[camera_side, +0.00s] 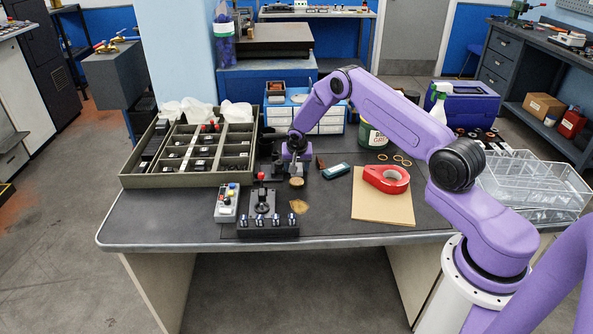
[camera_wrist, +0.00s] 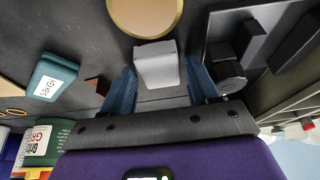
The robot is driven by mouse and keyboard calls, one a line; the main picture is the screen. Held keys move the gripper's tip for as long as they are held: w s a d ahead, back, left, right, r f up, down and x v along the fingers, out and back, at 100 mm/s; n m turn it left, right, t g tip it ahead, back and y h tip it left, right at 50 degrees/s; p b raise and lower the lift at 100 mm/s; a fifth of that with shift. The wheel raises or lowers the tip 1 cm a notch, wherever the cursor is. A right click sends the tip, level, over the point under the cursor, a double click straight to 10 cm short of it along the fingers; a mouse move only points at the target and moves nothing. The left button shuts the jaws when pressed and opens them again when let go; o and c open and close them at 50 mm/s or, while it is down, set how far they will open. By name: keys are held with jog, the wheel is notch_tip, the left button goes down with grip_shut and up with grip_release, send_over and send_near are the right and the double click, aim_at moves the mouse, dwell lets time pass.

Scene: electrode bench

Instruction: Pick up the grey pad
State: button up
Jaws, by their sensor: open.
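The grey pad (camera_wrist: 156,66) is a small pale grey block in the wrist view. It sits between the two blue fingers of my gripper (camera_wrist: 160,88), which is open around it. I cannot tell whether either finger touches it. In the side view my gripper (camera_side: 296,165) is low over the bench, behind the joystick panel. The pad is too small and too covered there to make out clearly.
A round tan disc (camera_wrist: 145,14) lies just beyond the pad. A teal box (camera_side: 336,171) and brown piece (camera_side: 320,162) lie nearby. A joystick panel (camera_side: 266,226) stands in front, a compartment tray (camera_side: 165,181) left, and red tape (camera_side: 386,178) on cardboard (camera_side: 383,209) right.

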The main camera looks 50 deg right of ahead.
jog(key=c, duration=0.8)
jog(key=shift+r, duration=0.1)
jog(key=shift+r, duration=0.4)
notch_tip(320, 180, up, 2)
jog(key=shift+r, duration=0.1)
jog(key=s+a+r, duration=0.4)
jog(key=s+r, duration=0.6)
jog(key=s, duration=0.3)
jog(key=shift+s, duration=0.25)
